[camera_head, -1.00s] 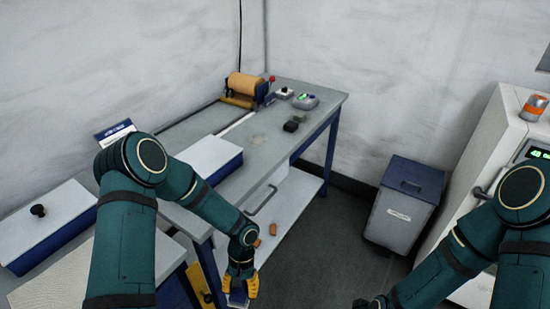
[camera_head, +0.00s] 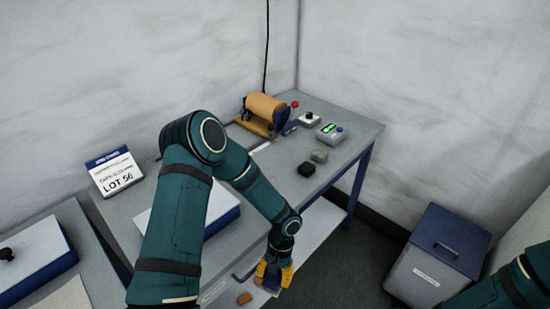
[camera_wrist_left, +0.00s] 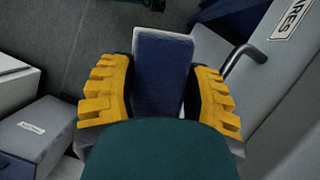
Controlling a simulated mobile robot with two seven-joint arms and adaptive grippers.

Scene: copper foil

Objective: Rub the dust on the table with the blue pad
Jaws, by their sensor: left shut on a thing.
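My left gripper (camera_head: 273,277) is shut on the blue pad (camera_head: 271,284), beside the front of the workbench (camera_head: 348,150) and below its top. In the left wrist view the blue pad (camera_wrist_left: 162,75) stands out between the yellow fingers, its broad dark blue face showing with a pale edge. The pad is apart from the table top. I cannot make out the dust on the table now; my left arm covers part of the top. My right arm shows at the lower right, with its gripper out of view.
A blue-lidded bin (camera_head: 425,276) stands on the floor to the right. A drawer handle (camera_wrist_left: 245,56) juts out near the pad.

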